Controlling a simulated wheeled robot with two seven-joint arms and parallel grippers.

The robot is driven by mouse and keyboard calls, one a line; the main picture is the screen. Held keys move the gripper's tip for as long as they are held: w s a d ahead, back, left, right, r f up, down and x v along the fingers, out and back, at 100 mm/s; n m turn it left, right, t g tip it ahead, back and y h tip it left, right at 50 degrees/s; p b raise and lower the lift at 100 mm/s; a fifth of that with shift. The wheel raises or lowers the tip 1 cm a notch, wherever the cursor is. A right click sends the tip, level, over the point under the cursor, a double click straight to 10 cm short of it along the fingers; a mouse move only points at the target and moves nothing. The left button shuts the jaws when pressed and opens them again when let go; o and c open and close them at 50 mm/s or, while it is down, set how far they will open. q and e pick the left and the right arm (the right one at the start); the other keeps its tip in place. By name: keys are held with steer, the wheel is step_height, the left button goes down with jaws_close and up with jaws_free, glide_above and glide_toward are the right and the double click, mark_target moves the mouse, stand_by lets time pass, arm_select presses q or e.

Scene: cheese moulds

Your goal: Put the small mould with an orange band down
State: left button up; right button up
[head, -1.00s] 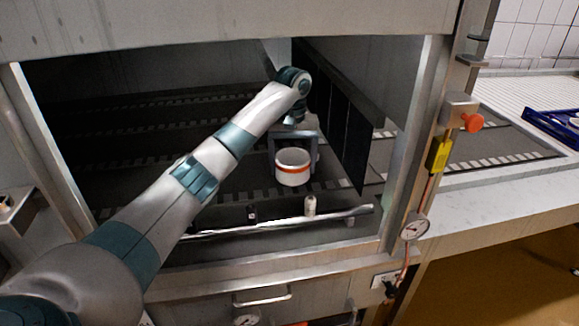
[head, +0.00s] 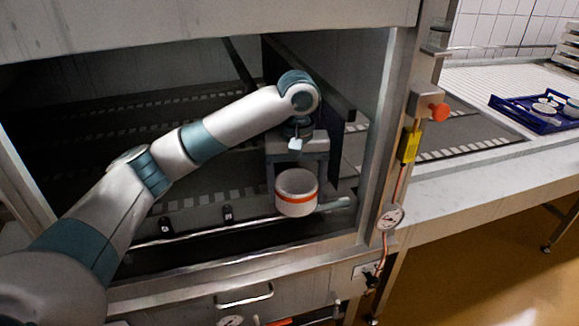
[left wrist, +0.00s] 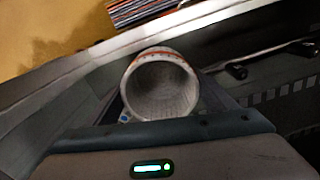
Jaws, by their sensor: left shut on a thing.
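The small white mould with an orange band (head: 297,198) hangs upright in my left gripper (head: 297,172), just inside the opening of the steel machine. My left gripper is shut on it, one finger at each side. In the left wrist view the mould (left wrist: 160,88) shows its open, empty inside between the two fingers. The mould appears to be above the front rail, not resting on anything that I can see. My right gripper is in neither view.
A metal rail (head: 240,222) runs across the front of the opening. A dark upright panel (head: 330,105) stands behind my gripper. At the right, a pale counter (head: 470,170) has free room, and a blue crate (head: 541,124) with white moulds stands beyond it. A gauge (head: 390,217) hangs on the frame.

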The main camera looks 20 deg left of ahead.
arm_select(q)
steer(key=s+d+f+m, duration=0.1)
steer(key=s+f+m, duration=0.2)
steer(key=s, duration=0.5)
steer(key=s+d+f+m, duration=0.1)
steer(key=s+f+m, duration=0.1)
steer(key=s, duration=0.6)
steer(key=shift+f+m, duration=0.4)
steer(key=shift+f, duration=0.1)
steer(key=shift+d, duration=0.1)
steer(key=shift+d+f, duration=0.1)
